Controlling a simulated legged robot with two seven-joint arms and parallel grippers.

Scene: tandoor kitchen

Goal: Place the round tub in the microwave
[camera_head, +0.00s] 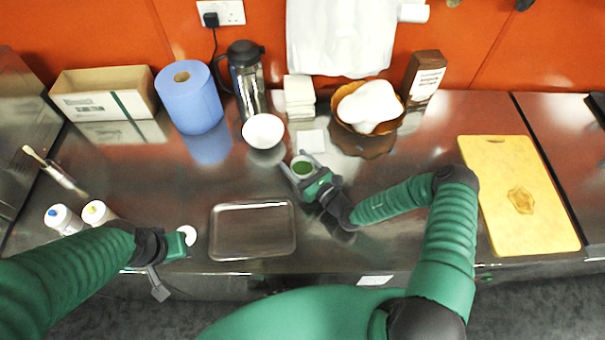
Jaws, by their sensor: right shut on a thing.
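The round tub (303,168) is small and pale-rimmed with a green inside, and it is near the middle of the steel counter. My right gripper (303,168) reaches it from the lower right, with one finger on each side, and is shut on it. I cannot tell whether the tub touches the counter. My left gripper (168,266) is at the front edge of the counter on the left, well away from the tub. Its fingers are partly hidden, so its opening is unclear. No microwave can be made out in this view.
An empty metal tray (253,231) lies left of my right gripper. A white bowl (263,130), blue paper roll (189,97), jug (246,80) and brown bowl (343,122) stand behind. A yellow board (510,180) lies right. Two white bottles (62,218) stand near my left arm.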

